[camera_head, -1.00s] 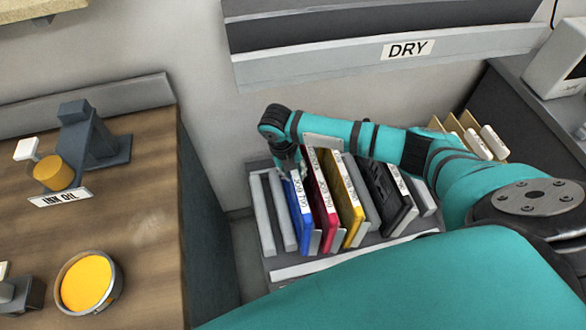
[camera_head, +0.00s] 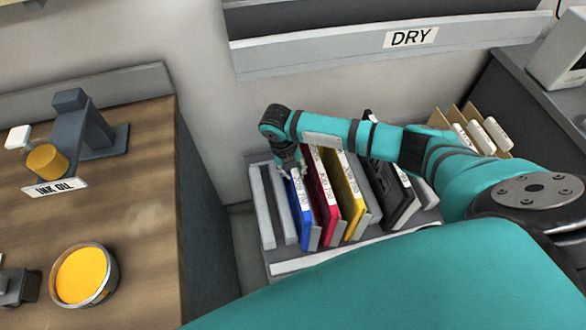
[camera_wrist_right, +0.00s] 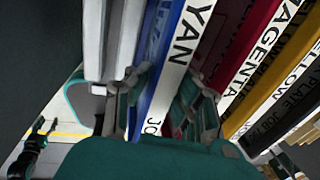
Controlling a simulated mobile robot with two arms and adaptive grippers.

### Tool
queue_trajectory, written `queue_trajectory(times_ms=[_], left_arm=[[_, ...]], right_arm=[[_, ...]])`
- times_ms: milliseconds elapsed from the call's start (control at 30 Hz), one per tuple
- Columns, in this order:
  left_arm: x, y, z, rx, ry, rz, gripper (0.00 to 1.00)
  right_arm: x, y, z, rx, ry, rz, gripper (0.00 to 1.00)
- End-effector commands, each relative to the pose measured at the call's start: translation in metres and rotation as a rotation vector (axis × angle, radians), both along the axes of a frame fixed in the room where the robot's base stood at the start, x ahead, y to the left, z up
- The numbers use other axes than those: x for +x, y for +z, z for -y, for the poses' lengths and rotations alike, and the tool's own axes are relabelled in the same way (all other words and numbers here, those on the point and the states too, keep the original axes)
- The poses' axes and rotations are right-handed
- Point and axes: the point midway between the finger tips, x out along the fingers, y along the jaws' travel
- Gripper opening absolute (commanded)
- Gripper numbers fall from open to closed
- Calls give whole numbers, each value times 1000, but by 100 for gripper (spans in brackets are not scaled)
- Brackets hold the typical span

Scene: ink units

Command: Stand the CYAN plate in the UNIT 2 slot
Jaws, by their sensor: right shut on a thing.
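The cyan plate (camera_head: 303,222) is a blue panel with a white edge label, standing in the rack at the left end of the row of plates. In the right wrist view its label (camera_wrist_right: 180,58) reads "YAN". My right gripper (camera_head: 291,170) is at the plate's top back end, shut on it. In the wrist view the fingers (camera_wrist_right: 160,100) lie on both sides of the plate. The plate still sits among the rack's dividers. My left gripper is not in view. No slot marked UNIT 2 shows.
Magenta (camera_head: 323,195), yellow (camera_head: 348,198) and black (camera_head: 395,195) plates stand to the right in the rack (camera_head: 340,252). Empty dividers (camera_head: 262,208) stand left. A wooden counter (camera_head: 140,215) with an ink tin (camera_head: 110,275) is further left. A DRY shelf (camera_head: 330,55) hangs above.

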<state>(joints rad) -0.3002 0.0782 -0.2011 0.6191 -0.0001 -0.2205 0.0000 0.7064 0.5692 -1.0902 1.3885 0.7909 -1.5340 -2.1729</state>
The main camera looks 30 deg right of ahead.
Motion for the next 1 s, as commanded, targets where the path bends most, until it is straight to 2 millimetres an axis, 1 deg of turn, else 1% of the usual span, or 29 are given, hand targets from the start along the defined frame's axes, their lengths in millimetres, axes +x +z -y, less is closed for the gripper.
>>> queue_trajectory(times_ms=[433,467,633,867,1000], left_arm=[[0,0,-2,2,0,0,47],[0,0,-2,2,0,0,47],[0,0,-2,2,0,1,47],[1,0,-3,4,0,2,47],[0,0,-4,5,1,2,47]], right_arm=[[0,-4,0,0,0,1,0],[0,-4,0,0,0,1,23],[0,-4,0,0,0,0,45],[-1,-5,0,0,1,-1,46],[0,2,-1,1,0,0,46]])
